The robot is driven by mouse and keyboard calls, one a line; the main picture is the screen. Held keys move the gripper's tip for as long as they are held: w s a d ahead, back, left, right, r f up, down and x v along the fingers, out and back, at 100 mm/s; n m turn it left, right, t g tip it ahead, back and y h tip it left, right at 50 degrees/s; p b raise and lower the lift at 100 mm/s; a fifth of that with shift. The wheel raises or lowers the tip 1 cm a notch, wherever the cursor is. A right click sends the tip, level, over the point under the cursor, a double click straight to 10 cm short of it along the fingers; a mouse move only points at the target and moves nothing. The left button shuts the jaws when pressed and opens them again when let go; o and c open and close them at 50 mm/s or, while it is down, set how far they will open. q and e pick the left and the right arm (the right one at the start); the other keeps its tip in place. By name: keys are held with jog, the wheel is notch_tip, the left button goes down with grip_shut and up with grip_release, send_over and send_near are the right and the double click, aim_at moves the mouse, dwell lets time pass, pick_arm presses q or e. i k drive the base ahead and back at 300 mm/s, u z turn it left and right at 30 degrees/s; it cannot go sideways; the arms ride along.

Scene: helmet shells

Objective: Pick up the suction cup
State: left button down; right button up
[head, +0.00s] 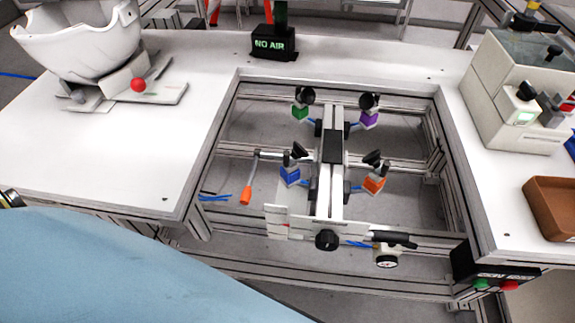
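One is by the green block (300,113) and one by the purple block (369,120), at the far side. One is by the blue block (290,176) and one by the orange block (374,184), at the near side. I cannot tell which one the task means. Neither of my grippers can be made out. A small dark part with a yellow band shows at the left edge, too cut off to identify.
A "NO AIR" display (273,44) stands at the back. A beige machine (515,90) and brown tray (553,207) are on the right. The left tabletop (90,150) is mostly clear.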

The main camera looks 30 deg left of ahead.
aim_at(289, 164)
jog(key=k, duration=0.9)
jog(key=u, duration=2.05)
jog(key=i, duration=1.15)
jog(key=z, duration=2.05)
